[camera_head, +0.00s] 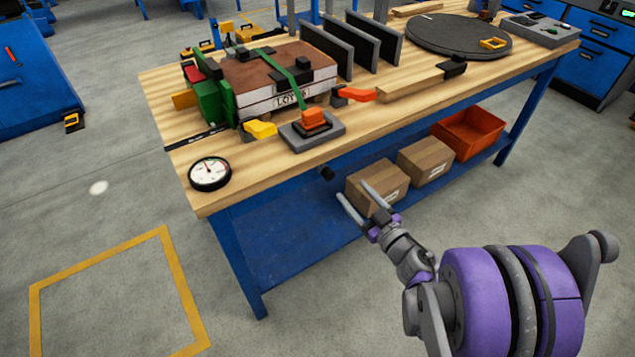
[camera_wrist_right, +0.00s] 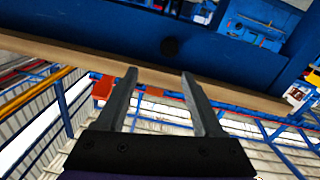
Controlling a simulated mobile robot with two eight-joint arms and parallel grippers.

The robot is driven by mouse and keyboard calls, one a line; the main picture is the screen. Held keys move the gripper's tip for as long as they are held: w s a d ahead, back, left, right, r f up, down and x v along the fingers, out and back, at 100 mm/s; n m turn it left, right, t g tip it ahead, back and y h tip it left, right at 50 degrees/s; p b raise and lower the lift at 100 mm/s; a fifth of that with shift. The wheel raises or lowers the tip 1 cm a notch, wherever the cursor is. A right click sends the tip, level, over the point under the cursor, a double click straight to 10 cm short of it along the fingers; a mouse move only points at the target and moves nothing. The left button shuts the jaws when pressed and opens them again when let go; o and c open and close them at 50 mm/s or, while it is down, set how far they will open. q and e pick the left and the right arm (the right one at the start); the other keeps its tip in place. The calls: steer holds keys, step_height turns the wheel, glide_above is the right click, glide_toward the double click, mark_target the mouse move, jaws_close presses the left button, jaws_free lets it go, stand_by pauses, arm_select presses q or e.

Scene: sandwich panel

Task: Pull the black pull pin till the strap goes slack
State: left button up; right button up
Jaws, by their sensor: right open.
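A black round knob (camera_head: 327,173), which looks like the pull pin, sits on the blue front of the bench, below the worktop edge. In the right wrist view the same black knob (camera_wrist_right: 170,46) shows beyond the fingertips, between their lines. A green strap (camera_head: 287,66) runs over a brown-topped, white-sided block (camera_head: 270,77) on the worktop; it looks taut. My right gripper (camera_head: 354,190) is open and empty, in front of the bench, right of the knob and apart from it. Its two fingers also show in the right wrist view (camera_wrist_right: 159,73). My left gripper is not in view.
The wooden worktop (camera_head: 221,202) overhangs the blue bench front. On it are a dial gauge (camera_head: 210,174), an orange clamp on a grey plate (camera_head: 335,133) and upright dark panels (camera_head: 375,38). Cardboard boxes (camera_head: 378,188) and an orange bin (camera_head: 468,135) stand on the lower shelf.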

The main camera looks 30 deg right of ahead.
mark_target(330, 177)
steer(key=shift+n+y, duration=0.4)
steer(key=shift+y, duration=0.2)
steer(key=w, duration=0.3)
steer(key=w+a+f, duration=0.1)
steer(key=w, duration=0.3)
steer(key=w+b, duration=0.1)
steer(key=w, duration=0.2)
steer(key=shift+w+a+f, duration=0.2)
steer(key=shift+w+a, duration=0.2)
jaws_close()
stand_by(0.4)
